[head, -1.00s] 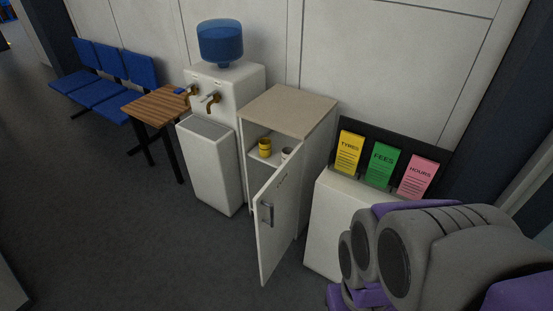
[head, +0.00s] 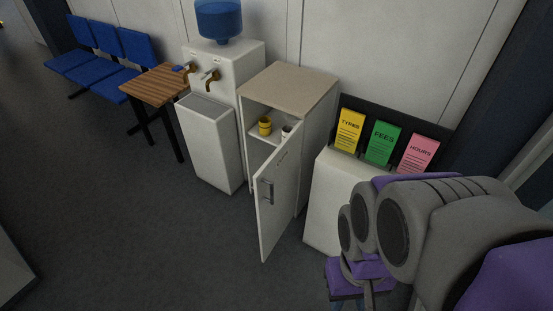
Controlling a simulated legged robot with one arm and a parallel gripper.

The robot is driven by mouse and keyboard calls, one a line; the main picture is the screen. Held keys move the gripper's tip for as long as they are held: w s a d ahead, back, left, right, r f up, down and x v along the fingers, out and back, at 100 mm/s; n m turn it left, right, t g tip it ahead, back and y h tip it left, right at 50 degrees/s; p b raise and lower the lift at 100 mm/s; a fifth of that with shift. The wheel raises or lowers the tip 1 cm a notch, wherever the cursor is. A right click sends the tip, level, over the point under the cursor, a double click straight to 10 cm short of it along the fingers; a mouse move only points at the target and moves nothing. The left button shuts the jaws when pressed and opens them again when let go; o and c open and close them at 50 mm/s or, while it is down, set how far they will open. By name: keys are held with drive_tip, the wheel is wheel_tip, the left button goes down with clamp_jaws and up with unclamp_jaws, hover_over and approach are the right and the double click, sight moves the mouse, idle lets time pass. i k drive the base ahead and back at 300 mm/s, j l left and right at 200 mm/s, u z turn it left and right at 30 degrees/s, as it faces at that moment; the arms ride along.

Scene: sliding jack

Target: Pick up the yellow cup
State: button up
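The yellow cup (head: 265,125) stands upright on a shelf inside the white cabinet (head: 285,85), at the left of its opening. A white cup (head: 286,132) with a dark inside is to its right, partly hidden by the cabinet door (head: 277,190). The door is open and swings out towards me, with a dark handle on its face. My arm's grey and purple links fill the lower right, well away from the cabinet. I cannot make out my gripper's fingers in this view.
A water cooler (head: 212,135) with a blue bottle stands left of the cabinet. A white stand (head: 335,205) with yellow, green and pink leaflets is to its right. A wooden table (head: 155,86) and blue chairs (head: 92,70) are farther left. The floor in front is clear.

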sight(265, 126)
drive_tip(key=i+j+z, duration=0.3)
drive_tip(key=j, duration=0.3)
drive_tip(key=i+j+z, duration=0.1)
drive_tip(key=j, duration=0.25)
drive_tip(key=i+j+z, duration=0.15)
drive_tip(key=j, duration=0.2)
drive_tip(key=i+j+z, duration=0.15)
drive_tip(key=j, duration=0.25)
drive_tip(key=i+j+z, duration=0.15)
drive_tip(key=j, duration=0.2)
